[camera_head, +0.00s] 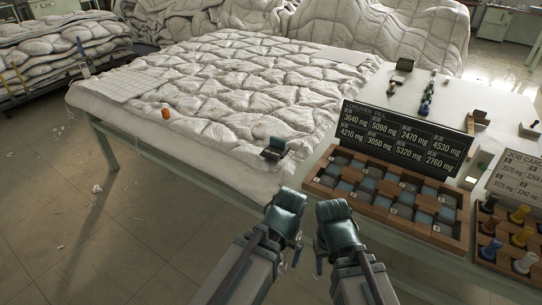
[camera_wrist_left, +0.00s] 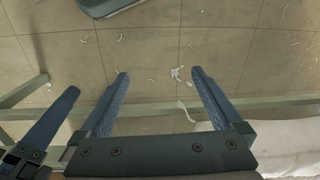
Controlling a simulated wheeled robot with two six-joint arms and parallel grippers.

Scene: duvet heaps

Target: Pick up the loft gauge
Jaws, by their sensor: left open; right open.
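A small dark device with a greenish-grey face (camera_head: 274,149), which looks like the loft gauge, rests on the front right part of the quilted duvet (camera_head: 215,75). It stands apart from both grippers, above them in the head view. My left gripper (camera_head: 286,212) is in front of the table's near edge, open and empty. The device does not show in the left wrist view.
A compartmented wooden tray (camera_head: 448,238) and a black number board (camera_head: 405,138) stand right of the duvet. An orange object (camera_head: 165,113) lies on the duvet. A peg rack (camera_head: 508,245) is at far right. White scraps (camera_wrist_left: 177,73) litter the floor.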

